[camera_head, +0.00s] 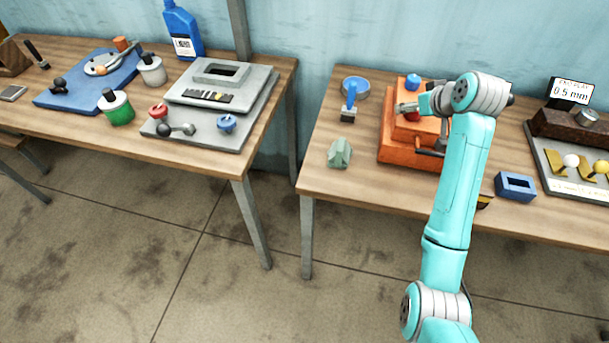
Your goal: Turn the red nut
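An orange stepped block (398,150) stands on the right table. A small red part (412,117), which looks like the red nut, shows on it just below my gripper and is partly hidden by it. My gripper (403,107) reaches in from the right at the end of my turquoise arm, over the upper part of the block. Its fingers are small and partly covered here, so I cannot tell whether they touch the red part or how far apart they are. A blue knob (413,82) tops the block behind my gripper.
A grey fixture (214,125) with a red knob (158,111) sits on the left table. A gap separates the tables.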

